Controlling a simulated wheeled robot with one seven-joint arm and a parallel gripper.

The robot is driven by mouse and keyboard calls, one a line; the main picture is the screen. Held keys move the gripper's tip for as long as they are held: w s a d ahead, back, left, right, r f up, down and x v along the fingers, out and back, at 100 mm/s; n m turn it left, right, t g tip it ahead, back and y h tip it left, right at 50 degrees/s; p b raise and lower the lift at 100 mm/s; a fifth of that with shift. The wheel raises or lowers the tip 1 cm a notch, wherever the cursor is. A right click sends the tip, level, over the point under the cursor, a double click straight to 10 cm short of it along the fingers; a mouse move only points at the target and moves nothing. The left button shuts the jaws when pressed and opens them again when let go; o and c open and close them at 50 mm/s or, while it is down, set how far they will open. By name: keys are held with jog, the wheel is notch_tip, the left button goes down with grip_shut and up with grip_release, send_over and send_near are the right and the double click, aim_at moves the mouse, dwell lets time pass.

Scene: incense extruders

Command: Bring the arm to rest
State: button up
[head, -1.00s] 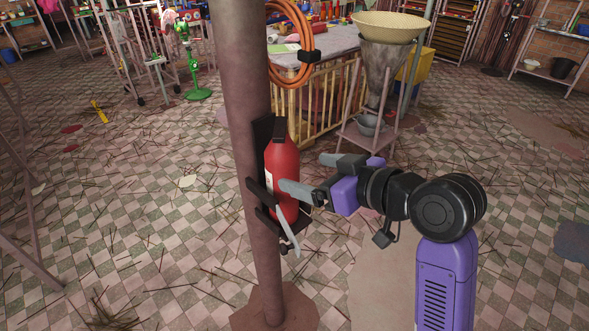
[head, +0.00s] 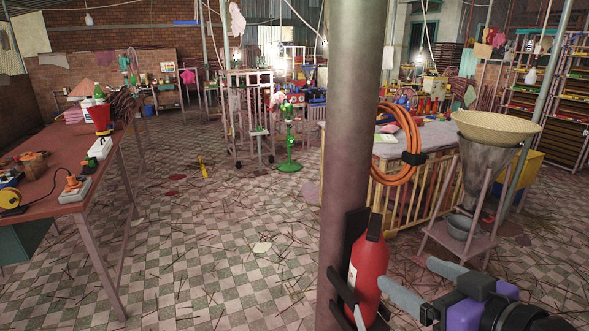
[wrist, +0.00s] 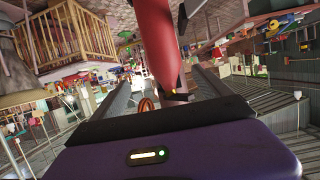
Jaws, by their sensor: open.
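My gripper (head: 405,274) is at the lower right of the head view, its two grey fingers spread apart with nothing clasped. A red fire extinguisher (head: 369,268) hangs upright in a black bracket on a thick post (head: 350,120). The near fingertip overlaps the extinguisher's right edge in the head view; I cannot tell whether it touches. In the wrist view the extinguisher (wrist: 155,40) looms large in front of the fingers, in the gap between them. Most of my arm is outside the head view.
An orange hose coil (head: 412,150) hangs on the post's right side. A funnel stand (head: 478,180) is just beyond my gripper. A red-topped workbench (head: 60,180) stands at left. The tiled floor (head: 215,260) between bench and post is open, with scattered sticks.

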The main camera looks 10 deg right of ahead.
jog(key=w+d+r+m+t+h, duration=0.1)
jog(key=d+r+m+t+h, duration=0.1)
jog(key=d+r+m+t, duration=0.15)
jog(key=s+a+f, duration=0.2)
jog(key=s+f, duration=0.4)
jog(key=s, duration=0.5)
jog(key=s+a+f+g+h, duration=0.1)
jog(key=s+a+f, duration=0.2)
jog(key=s+f, duration=0.4)
jog(key=s+a+f+g+h, duration=0.1)
jog(key=s+f, duration=0.5)
jog(key=s, duration=1.1)
jog(key=shift+a+f, duration=0.4)
jog(key=shift+a, duration=0.3)
jog(key=shift+w, duration=0.1)
jog(key=shift+c, duration=0.2)
